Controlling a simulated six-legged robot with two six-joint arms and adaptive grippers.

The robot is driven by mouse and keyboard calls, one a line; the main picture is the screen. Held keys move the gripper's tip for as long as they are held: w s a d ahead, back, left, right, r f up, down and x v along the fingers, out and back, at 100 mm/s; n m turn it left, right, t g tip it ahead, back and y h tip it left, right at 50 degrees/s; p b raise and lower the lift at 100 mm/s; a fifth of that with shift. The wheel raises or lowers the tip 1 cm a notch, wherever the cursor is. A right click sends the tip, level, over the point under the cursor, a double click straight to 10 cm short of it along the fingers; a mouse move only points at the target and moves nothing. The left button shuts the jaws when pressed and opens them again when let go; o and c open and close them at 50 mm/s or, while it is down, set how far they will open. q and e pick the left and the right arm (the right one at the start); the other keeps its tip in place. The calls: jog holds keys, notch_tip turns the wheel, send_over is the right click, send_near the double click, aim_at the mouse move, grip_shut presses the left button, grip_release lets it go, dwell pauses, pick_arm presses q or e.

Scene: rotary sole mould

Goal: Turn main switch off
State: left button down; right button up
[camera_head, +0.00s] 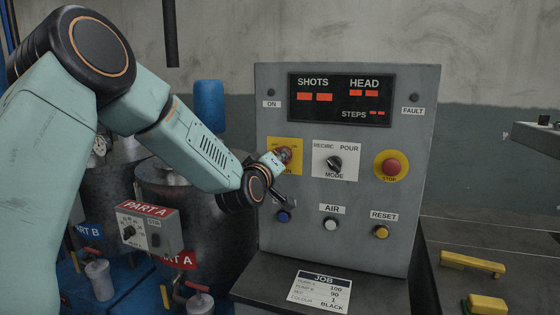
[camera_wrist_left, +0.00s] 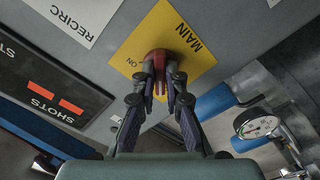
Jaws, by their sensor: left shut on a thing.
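The main switch is a red knob (camera_head: 284,155) on a yellow plate (camera_head: 298,143) at the left of the grey control panel (camera_head: 350,230). My left gripper (camera_head: 276,162) reaches the knob from the left and partly covers its plate. In the left wrist view the gripper (camera_wrist_left: 161,88) is shut on the red knob (camera_wrist_left: 157,55), with one finger on each side. The yellow plate (camera_wrist_left: 190,25) reads MAIN there, and ON shows at its edge. The gripper hides part of the plate's lettering. My right gripper is not in view.
Beside the switch are a black mode knob (camera_head: 334,163) and a red stop button (camera_head: 391,167). Below are blue, white and yellow buttons. A job card (camera_head: 320,290) lies on the ledge. Dark tanks (camera_head: 190,215) stand left. A pressure gauge (camera_wrist_left: 258,127) shows in the left wrist view.

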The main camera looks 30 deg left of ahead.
pick_arm(q)
jog(key=shift+a+r, duration=0.2)
jog(key=shift+r, duration=0.25)
jog(key=c, duration=1.5)
grip_release()
jog(key=shift+f, duration=0.15)
jog(key=shift+o, duration=0.5)
jog(key=shift+f, duration=0.1)
jog(key=shift+d, duration=0.15)
jog(key=v, duration=1.2)
